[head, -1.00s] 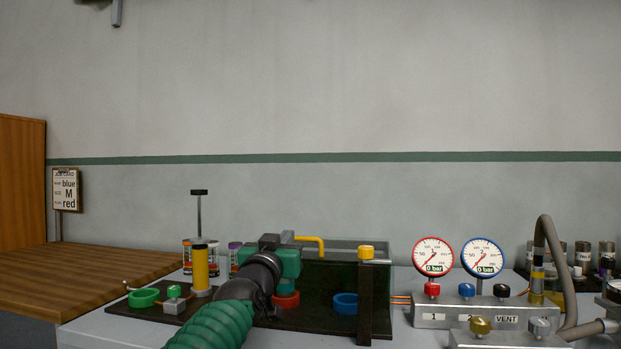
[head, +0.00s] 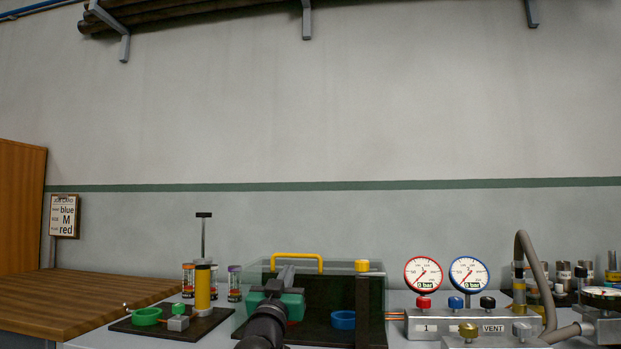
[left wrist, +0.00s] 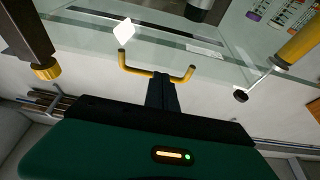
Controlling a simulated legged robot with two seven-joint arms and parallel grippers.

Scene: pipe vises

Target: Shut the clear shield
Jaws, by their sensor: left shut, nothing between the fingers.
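The clear shield (head: 342,268) stands over the dark base plate in the head view, with a yellow bar handle (head: 297,256) along its top. Its glass and edges also show in the left wrist view (left wrist: 100,32). My left gripper (head: 288,272) has a green body and dark fingers, shut and empty. Its fingertips are just below the handle in the head view. In the left wrist view the fingers (left wrist: 160,78) overlap the middle of the yellow handle (left wrist: 150,72); I cannot tell whether they touch. My forearm hides the lower front. My right gripper is out of view.
A yellow-capped dark post (head: 362,300) stands at the shield's right. A blue ring (head: 343,320) lies behind the glass. Two gauges (head: 423,274) stand right. A job card (head: 65,216) is far left.

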